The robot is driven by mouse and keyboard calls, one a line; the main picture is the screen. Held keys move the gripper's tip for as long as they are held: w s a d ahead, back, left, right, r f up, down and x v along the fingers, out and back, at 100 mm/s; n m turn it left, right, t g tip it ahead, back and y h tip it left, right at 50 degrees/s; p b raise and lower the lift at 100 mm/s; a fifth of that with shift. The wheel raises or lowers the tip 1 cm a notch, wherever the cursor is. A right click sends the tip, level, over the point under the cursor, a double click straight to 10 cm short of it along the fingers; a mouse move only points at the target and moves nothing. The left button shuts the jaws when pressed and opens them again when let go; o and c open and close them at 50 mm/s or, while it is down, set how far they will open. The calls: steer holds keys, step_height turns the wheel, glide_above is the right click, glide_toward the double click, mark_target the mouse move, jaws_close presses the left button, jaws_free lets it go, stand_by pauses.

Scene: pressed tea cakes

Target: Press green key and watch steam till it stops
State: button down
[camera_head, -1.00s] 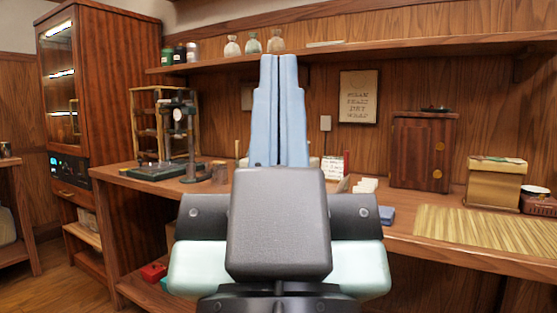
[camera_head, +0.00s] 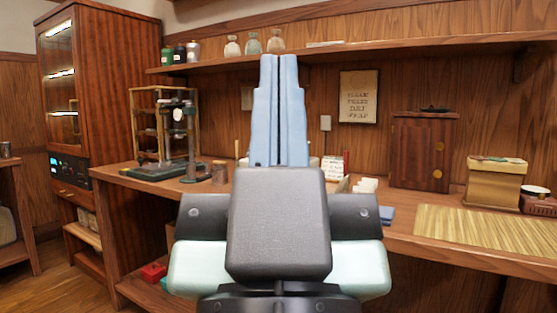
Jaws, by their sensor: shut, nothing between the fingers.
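My gripper (camera_head: 279,60) stands upright in the middle of the view, its two blue fingers together with nothing between them. It hides part of the bench and wall behind it. I cannot make out a green key or any steam. A tall wooden cabinet (camera_head: 110,110) at the left has a small control panel (camera_head: 68,168) with a lit blue-green display. A framed sign (camera_head: 358,97) hangs on the back wall, its lettering too blurred to read surely.
The wooden bench (camera_head: 440,246) holds a dark press stand (camera_head: 160,171) at left, a wooden box (camera_head: 422,152), a tan box (camera_head: 495,183) and a bamboo mat (camera_head: 490,232) at right. A shelf (camera_head: 400,52) with jars runs above. A red item (camera_head: 153,271) sits below.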

stand_by(0.4)
step_height(320, 180, up, 38)
steer(key=p, duration=3.7)
steer(key=shift+f+p, duration=0.2)
steer(key=shift+p, duration=0.1)
